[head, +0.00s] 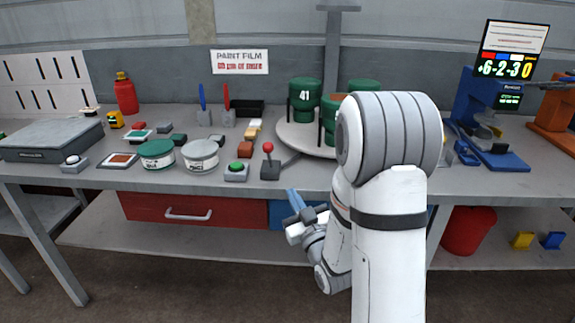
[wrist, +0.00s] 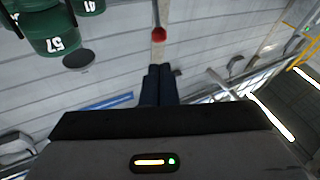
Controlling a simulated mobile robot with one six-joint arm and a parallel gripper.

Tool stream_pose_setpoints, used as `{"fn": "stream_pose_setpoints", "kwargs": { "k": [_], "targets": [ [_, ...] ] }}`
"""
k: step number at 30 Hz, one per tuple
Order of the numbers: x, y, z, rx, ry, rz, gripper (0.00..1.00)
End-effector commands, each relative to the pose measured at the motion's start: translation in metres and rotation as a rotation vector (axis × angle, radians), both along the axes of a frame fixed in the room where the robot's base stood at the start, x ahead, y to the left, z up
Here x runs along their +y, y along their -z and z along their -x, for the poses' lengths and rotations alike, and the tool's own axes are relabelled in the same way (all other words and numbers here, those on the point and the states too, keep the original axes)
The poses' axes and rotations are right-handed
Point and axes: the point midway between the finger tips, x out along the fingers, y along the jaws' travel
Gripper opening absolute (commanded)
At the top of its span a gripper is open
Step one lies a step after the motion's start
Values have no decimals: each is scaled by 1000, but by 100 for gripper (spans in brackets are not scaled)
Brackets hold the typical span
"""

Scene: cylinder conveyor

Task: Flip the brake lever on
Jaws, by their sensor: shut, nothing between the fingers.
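The brake lever (head: 268,158) is a short lever with a red ball knob on a dark box base, near the front edge of the bench. Its stick looks nearly upright. My gripper (head: 293,196) is shut and empty, in front of the bench edge, below and a little right of the lever in the head view. In the wrist view the closed dark blue fingers (wrist: 159,72) point toward the red knob of the lever (wrist: 159,34), with a gap between. The lever's base is not clear in the wrist view.
A green push button (head: 236,168) stands just left of the lever. A round turntable (head: 296,137) with green canisters (head: 304,98) lies behind it, to the right. A green tin (head: 156,153) and a grey tin (head: 200,154) stand further left. A red drawer (head: 165,208) hangs under the bench.

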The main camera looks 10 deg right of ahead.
Motion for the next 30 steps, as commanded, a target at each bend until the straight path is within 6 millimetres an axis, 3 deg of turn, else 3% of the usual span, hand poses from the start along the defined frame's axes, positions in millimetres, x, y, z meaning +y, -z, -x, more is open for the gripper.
{"fn": "stream_pose_setpoints", "kwargs": {
  "k": [17, 23, 30],
  "targets": [
    [-6, -2, -1, -36, 9, -10, 0],
    [0, -12, -29, -37, 8, -11, 0],
    [8, -28, -78, -37, 10, -9, 0]
  ]
}}
